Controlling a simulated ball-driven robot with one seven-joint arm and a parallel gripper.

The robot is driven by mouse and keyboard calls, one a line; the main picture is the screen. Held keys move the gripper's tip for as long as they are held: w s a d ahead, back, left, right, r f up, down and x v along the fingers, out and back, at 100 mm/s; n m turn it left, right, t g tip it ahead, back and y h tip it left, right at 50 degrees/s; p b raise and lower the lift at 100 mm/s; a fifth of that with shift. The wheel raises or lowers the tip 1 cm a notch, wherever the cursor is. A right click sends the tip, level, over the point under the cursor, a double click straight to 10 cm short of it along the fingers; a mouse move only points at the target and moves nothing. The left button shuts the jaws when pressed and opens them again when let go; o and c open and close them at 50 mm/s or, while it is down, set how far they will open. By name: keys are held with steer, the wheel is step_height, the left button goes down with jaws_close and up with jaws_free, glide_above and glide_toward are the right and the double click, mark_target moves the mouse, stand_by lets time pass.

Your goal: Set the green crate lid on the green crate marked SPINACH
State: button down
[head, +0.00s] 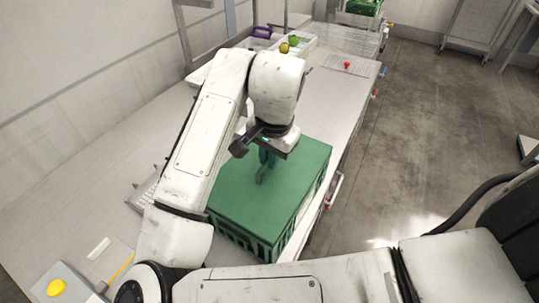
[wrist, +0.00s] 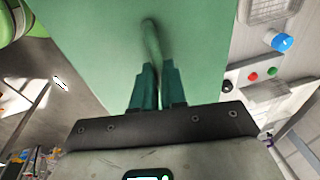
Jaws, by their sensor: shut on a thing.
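The green crate lid (head: 292,165) is a flat green panel lying across the top of a green slatted crate (head: 241,240) on the counter. Any small gap between lid and crate cannot be told. The lid also fills the upper middle of the wrist view (wrist: 90,40). My gripper (head: 264,165) is above the lid, shut on its upright green handle. In the wrist view the dark green fingers of my gripper (wrist: 157,75) close on the handle (wrist: 151,38). No SPINACH marking shows; part of the lid and crate is hidden behind my arm.
A white tray (head: 308,40) with green and yellow produce stands farther along the counter, near a purple item (head: 262,32). A wire rack (head: 142,195) is left of the crate. A yellow button (head: 57,287) is at lower left. Open floor (head: 420,130) lies right of the counter.

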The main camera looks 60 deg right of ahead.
steer(key=shift+f+b, duration=0.35)
steer(key=shift+f, duration=0.3)
stand_by(0.6)
stand_by(0.4)
steer(key=c, duration=1.1)
jaws_free()
step_height(320, 180, up, 11)
steer(key=s+a, duration=0.1)
steer(key=shift+s+f+p, duration=0.15)
steer(key=shift+s+p, duration=0.1)
steer(key=shift+p, duration=0.1)
